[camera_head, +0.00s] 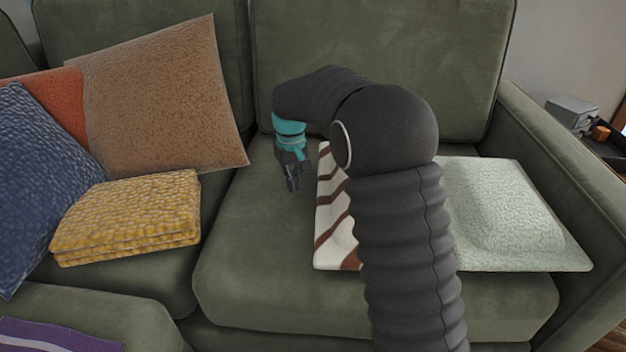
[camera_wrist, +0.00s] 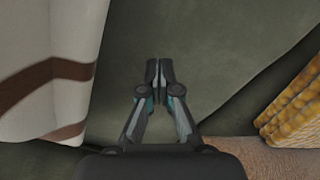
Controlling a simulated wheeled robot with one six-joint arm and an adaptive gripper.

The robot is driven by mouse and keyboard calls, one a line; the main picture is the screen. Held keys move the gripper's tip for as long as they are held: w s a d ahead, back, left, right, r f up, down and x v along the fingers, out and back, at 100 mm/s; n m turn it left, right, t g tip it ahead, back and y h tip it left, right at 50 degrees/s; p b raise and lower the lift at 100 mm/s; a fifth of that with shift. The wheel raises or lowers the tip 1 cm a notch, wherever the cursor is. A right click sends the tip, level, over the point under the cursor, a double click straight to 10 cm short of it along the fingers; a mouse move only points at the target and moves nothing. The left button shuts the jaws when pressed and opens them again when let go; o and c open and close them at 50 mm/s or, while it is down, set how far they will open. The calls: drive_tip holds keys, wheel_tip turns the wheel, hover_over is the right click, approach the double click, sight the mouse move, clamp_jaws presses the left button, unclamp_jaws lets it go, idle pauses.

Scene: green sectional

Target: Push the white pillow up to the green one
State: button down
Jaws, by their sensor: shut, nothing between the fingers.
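The white pillow (camera_head: 333,225) with brown stripes lies flat on the right seat cushion, partly hidden behind my arm. It also shows at the left of the wrist view (camera_wrist: 50,75). The pale green pillow (camera_head: 510,215) lies to its right, near the armrest. My arm hides the place between the two pillows, so I cannot tell whether they touch. My gripper (camera_head: 293,187) is shut and empty, pointing down just left of the white pillow, apart from it. In the wrist view my gripper (camera_wrist: 160,70) is over bare seat.
Folded yellow knitted cloths (camera_head: 130,218) lie on the seat to the left. A brown pillow (camera_head: 155,95), an orange pillow (camera_head: 50,98) and a blue pillow (camera_head: 40,170) lean behind and beside them. The right armrest (camera_head: 565,170) bounds the seat. Bare seat (camera_head: 255,250) shows left of the white pillow.

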wheel_tip(320, 180, up, 12)
drive_tip(key=p, duration=0.6)
drive_tip(key=shift+f, duration=0.2)
idle(0.4)
drive_tip(key=s+d+f, duration=0.1)
drive_tip(key=s+f, duration=0.3)
drive_tip(key=s+d+r+m+t, duration=0.1)
drive_tip(key=s+d, duration=0.4)
drive_tip(key=s, duration=0.5)
drive_tip(key=s+d+r+m+t, duration=0.2)
drive_tip(key=s+d+r, duration=0.3)
drive_tip(key=s, duration=0.5)
drive_tip(key=s+d+r+m+t, duration=0.1)
drive_tip(key=s+d, duration=0.4)
drive_tip(key=s, duration=0.6)
drive_tip(key=shift+d+r+t, duration=0.25)
drive_tip(key=shift+r+t, duration=0.55)
drive_tip(key=shift+r, duration=0.2)
